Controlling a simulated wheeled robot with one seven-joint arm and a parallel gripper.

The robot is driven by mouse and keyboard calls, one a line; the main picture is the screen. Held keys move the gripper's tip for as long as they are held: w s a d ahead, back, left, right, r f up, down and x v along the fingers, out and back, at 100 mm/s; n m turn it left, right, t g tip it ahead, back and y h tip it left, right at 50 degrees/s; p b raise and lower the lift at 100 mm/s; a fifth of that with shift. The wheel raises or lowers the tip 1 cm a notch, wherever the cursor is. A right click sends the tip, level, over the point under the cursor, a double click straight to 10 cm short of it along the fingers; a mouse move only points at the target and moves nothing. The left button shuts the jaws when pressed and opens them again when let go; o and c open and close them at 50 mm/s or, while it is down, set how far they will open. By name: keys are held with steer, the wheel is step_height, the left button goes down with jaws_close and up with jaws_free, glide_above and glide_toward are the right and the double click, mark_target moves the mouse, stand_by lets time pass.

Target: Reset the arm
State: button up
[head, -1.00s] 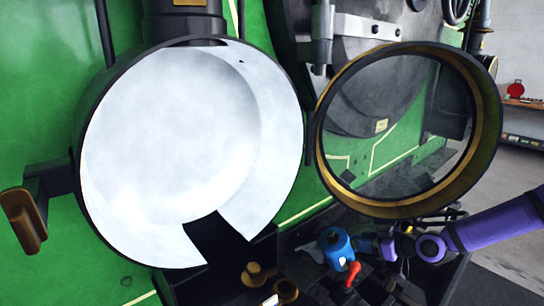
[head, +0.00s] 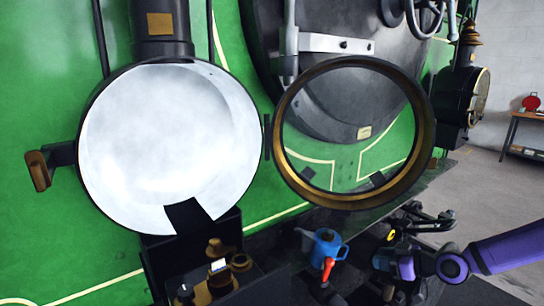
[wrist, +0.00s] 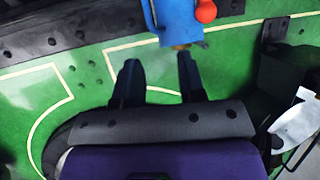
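My arm is purple and reaches in from the right edge of the head view. My gripper (head: 378,262) is at its left end, low in the picture, to the right of a blue can (head: 326,246) with a red part. In the wrist view the two dark fingers of my gripper (wrist: 160,68) stand apart with nothing between them. Green panel with cream lines shows behind them. The blue can (wrist: 178,20) is at the top of the wrist view, beyond the fingertips; I cannot tell the exact gap.
A round lamp with a white inside (head: 165,140) stands open on the green tram side, its brass-rimmed glass door (head: 424,140) swung right. Small brass parts (head: 215,250) lie below it. Dark fittings (head: 430,222) are near my arm.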

steer(key=s+d+r+m+g+h, duration=0.25)
steer(key=s+r+h, duration=0.35)
steer(key=r, duration=0.4)
steer(key=s+d+r+m+g+h, duration=0.25)
steer(key=s+r+h, duration=0.35)
steer(key=r, duration=0.3)
steer(key=s+a+r+m+y, duration=0.1)
steer(key=s+a+r+m, duration=0.1)
steer(key=s+r, duration=0.5)
steer(key=s+a+r+m+t, duration=0.1)
steer(key=s+a+r+m, duration=0.1)
steer(key=s+r, duration=0.5)
steer(key=s+a, duration=0.1)
steer(key=s, duration=0.3)
steer(key=shift+s+a+r+y, duration=0.3)
steer(key=shift+a+r+y, duration=0.05)
steer(key=shift+a+y, duration=0.05)
steer(key=shift+r, duration=0.15)
